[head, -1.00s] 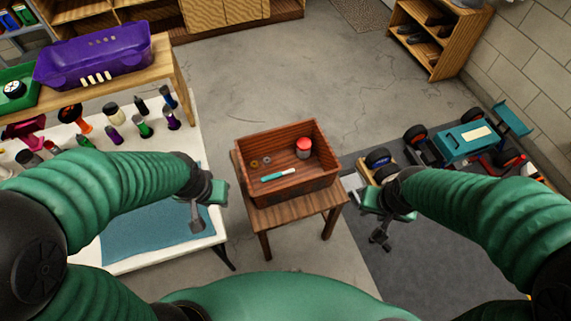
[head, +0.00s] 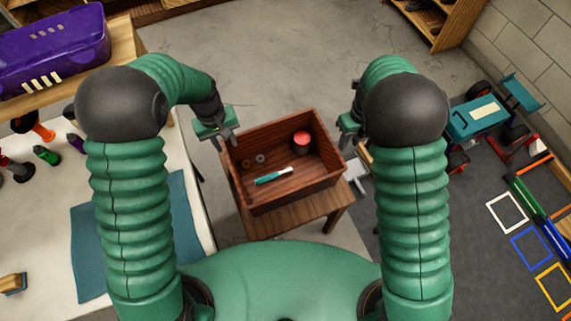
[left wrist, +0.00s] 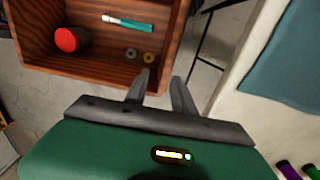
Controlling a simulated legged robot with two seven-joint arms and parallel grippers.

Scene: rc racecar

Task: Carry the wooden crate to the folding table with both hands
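The open wooden crate (head: 292,190) sits on a small wooden stand (head: 300,217). It holds a red-lidded jar (head: 301,142), a teal and white pen-like tool (head: 273,176) and two small rings. My left gripper (head: 228,141) is at the crate's far left corner. In the left wrist view its fingers (left wrist: 160,82) are apart, one overlapping the crate's corner (left wrist: 120,83) and one beside it; contact cannot be told. My right gripper (head: 349,135) is by the crate's right side, partly hidden by my forearm. The white folding table (head: 55,215) is at left.
A purple tub (head: 55,50) stands on a wooden bench at upper left. A teal car (head: 478,115) and coloured frames are at right. Bare floor lies beyond the crate.

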